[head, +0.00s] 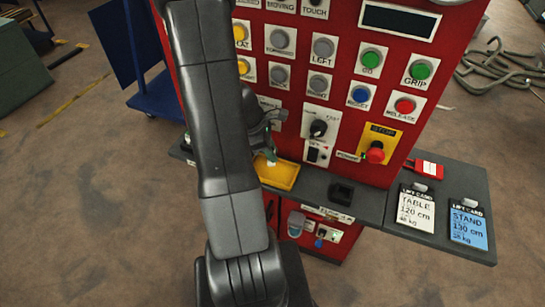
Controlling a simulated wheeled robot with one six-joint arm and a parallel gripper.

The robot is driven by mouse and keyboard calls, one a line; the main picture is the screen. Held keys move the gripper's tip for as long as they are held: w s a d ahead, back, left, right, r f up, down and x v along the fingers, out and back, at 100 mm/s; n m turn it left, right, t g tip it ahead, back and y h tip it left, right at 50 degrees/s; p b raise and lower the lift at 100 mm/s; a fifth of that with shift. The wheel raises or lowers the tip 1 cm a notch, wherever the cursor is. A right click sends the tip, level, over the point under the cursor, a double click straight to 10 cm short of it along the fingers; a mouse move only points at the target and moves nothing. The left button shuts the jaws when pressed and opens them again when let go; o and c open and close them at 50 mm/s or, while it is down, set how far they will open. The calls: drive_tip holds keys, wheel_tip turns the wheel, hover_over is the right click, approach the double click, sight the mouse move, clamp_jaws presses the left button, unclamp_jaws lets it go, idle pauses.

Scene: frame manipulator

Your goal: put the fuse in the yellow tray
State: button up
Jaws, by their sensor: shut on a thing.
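The yellow tray (286,179) sits on the grey shelf at the foot of the red panel, partly hidden behind my arm. My gripper (269,146) is mostly hidden behind my own arm, with its end just above the tray's back left part. It is shut on a small pale green piece, which looks like the fuse (271,158). The fuse hangs over the tray; I cannot tell whether it touches the tray's floor.
The red panel (345,140) with several buttons rises close behind the tray. A black block (341,194) stands right of the tray. A red tag (425,168) and two lift cards (414,210) lie on the right shelf. Cables (500,68) lie on the floor.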

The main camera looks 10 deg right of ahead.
wheel_tip(320, 180, down, 3)
drive_tip(key=shift+s, duration=0.15)
drive_tip(key=shift+w+d+f, duration=0.25)
drive_tip(key=shift+w+f, duration=0.2)
drive_tip(key=shift+f, duration=0.1)
drive_tip(key=shift+f, duration=0.2)
drive_tip(key=o, duration=1)
drive_tip(key=shift+r, duration=0.2)
